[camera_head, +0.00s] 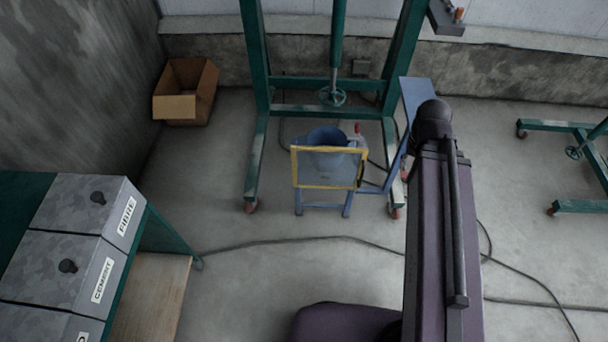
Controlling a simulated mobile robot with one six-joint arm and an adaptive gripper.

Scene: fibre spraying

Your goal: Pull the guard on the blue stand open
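The blue stand (347,203) is low on the floor in the middle of the picture, between the legs of a green frame. A guard (329,186) with a yellow border and a see-through pane stands upright across its front. A blue round tub (327,137) shows behind and above the guard. Whether the guard is latched or ajar cannot be told. My dark purple arm rises at the right, and its column stands to the right of the stand. My gripper is not in view.
A green wheeled frame (257,60) surrounds the stand. Labelled grey boxes (84,206) stand at left, and an open cardboard box (184,107) lies by the back wall. Cables (300,239) cross the floor. The floor left of the stand is mostly clear.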

